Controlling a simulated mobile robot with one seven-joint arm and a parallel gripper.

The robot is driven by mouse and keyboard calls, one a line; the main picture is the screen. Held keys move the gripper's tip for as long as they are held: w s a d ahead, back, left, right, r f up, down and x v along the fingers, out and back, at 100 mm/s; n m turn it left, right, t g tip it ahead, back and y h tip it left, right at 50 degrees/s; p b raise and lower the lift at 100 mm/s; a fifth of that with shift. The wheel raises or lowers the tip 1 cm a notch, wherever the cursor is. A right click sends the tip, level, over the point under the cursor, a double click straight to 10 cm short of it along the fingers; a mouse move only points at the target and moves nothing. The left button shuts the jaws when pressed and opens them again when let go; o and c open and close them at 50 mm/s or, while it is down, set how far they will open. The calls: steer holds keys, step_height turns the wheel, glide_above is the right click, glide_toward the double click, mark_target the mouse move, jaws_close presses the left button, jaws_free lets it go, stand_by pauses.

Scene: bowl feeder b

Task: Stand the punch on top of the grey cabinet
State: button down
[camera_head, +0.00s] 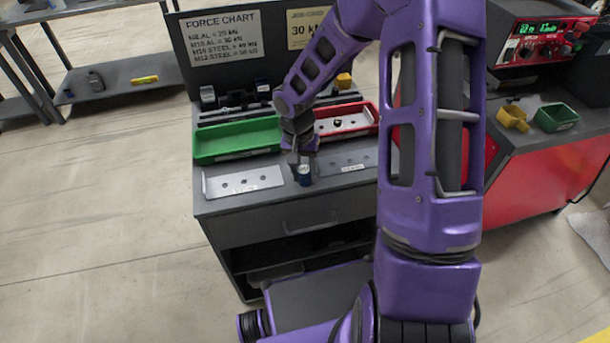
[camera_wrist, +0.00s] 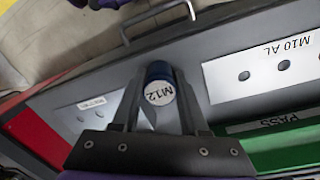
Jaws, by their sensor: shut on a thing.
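The punch (camera_head: 305,176) is a short dark blue cylinder. In the wrist view its pale end, marked M12, faces the camera (camera_wrist: 160,93). My gripper (camera_head: 301,162) is shut on it, with one finger on each side in the wrist view (camera_wrist: 160,108). The grey cabinet (camera_head: 300,216) has a dark top and a front drawer with a bar handle. The punch looks upright over the front part of the top, between two labelled plates. I cannot tell whether its base touches the top.
A silver M10 AL plate (camera_head: 243,183) lies left of the punch, a grey plate (camera_head: 347,162) right. Behind are a green tray (camera_head: 236,139) and a red tray (camera_head: 345,121). A force chart panel (camera_head: 226,45) stands at the back. A red cabinet (camera_head: 545,165) is at right.

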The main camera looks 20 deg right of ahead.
mark_target(303, 167)
steer(key=shift+r, duration=0.1)
steer(key=r, duration=0.3)
steer(key=r+p, duration=0.1)
steer(key=r, duration=0.2)
steer(key=w+r, duration=0.1)
steer(key=r, duration=0.2)
steer(key=shift+r, duration=0.2)
steer(key=shift+t+y, duration=0.3)
steer(key=shift+y, duration=0.1)
steer(key=w+f, duration=0.2)
steer(key=f, duration=0.1)
steer(key=w+f, duration=0.1)
steer(key=shift+w+a+f, duration=0.25)
steer(key=shift+w+a, duration=0.1)
steer(key=shift+w, duration=0.05)
steer(key=shift+f, duration=2.4)
steer(key=shift+f, duration=0.1)
steer(key=shift+f+b, duration=0.15)
steer(key=shift+b, duration=0.2)
steer(key=shift+c, duration=2.2)
jaws_free()
